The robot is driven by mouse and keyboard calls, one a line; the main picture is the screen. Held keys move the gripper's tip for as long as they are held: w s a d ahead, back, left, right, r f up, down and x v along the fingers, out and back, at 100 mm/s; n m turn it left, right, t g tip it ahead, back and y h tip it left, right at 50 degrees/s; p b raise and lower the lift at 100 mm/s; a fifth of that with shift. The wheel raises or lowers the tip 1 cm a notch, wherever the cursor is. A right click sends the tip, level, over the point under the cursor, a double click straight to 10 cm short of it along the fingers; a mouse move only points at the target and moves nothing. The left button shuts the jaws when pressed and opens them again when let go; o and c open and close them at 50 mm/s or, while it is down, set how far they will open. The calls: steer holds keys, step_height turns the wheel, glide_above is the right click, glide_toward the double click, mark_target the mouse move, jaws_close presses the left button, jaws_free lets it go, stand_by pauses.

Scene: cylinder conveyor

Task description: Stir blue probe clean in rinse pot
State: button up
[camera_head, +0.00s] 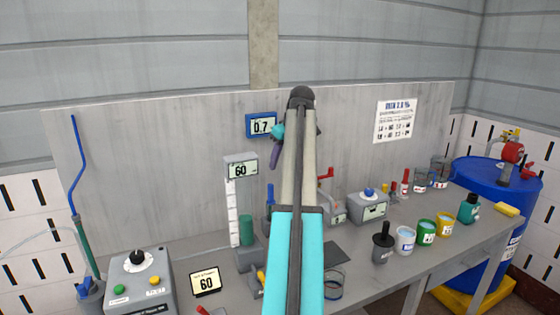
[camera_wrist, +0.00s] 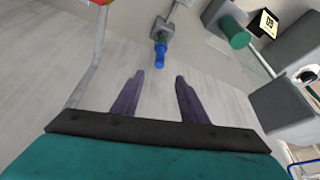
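My gripper (camera_head: 274,158) is raised in front of the grey back panel, with a teal body and dark purple fingers. In the wrist view its two fingers (camera_wrist: 160,82) stand apart with nothing between them. A small upright blue piece (camera_head: 270,195), possibly the blue probe, stands on the bench below my gripper, partly hidden by my arm. A blue piece, likely the same one, shows beyond the fingertips in the wrist view (camera_wrist: 160,52). A pale pot with blue contents (camera_head: 405,239) stands on the right of the bench; whether it is the rinse pot I cannot tell.
Green (camera_head: 427,232) and yellow (camera_head: 445,224) pots stand right of the pale pot, and a dark handled pot (camera_head: 382,245) left of it. A green cylinder (camera_head: 246,230) stands by a gauge reading 60. A tall bent blue rod (camera_head: 76,165) rises at the left. A blue drum (camera_head: 490,185) stands beyond the bench.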

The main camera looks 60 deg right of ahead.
mark_target(272, 185)
steer(key=shift+f, duration=0.1)
steer(key=shift+p+x, duration=1.6)
steer(key=shift+x, duration=5.2)
jaws_close()
